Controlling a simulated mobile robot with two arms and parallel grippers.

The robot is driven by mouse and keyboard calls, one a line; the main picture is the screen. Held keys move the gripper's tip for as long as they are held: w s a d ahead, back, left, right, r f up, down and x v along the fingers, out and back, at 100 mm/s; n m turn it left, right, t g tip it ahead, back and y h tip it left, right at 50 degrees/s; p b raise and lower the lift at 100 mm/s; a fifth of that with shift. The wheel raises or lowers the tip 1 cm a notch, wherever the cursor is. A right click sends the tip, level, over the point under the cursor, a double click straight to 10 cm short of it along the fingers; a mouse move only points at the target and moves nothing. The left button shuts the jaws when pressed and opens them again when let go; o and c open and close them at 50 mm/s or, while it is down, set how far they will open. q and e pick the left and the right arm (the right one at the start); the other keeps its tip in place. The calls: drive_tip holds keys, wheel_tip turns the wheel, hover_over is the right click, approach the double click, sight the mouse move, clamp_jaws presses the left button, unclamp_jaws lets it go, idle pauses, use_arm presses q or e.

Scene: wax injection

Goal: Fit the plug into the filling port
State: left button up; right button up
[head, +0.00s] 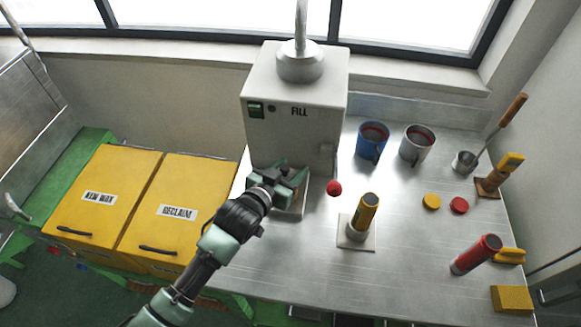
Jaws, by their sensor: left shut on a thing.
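My left gripper (290,180) is low in front of the grey machine (294,120) marked FILL, over a small pale tray (292,211). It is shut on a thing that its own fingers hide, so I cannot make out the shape. I cannot pick out the plug or the filling port for certain. A yellow and dark cylinder (365,213) stands on a pale square plate (369,238) to the right. My right gripper is not in view.
A red ball (334,188) is close to the gripper's right. A blue mug (371,143) and a grey mug (416,145) stand behind. Yellow and red discs, a red cylinder (476,254) and a yellow block (512,299) are at right. Yellow bins (181,211) stand left.

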sight(290, 178)
use_arm(q)
drive_tip(key=shift+p, duration=0.5)
idle(0.8)
drive_tip(key=shift+f+b, duration=1.25)
drive_tip(key=shift+f, duration=0.6)
drive_tip(key=shift+f, duration=0.1)
drive_tip(key=o, duration=1.4)
drive_tip(key=shift+o, duration=0.2)
drive_tip(key=shift+b+v, duration=0.5)
drive_tip(key=shift+v, duration=3.4)
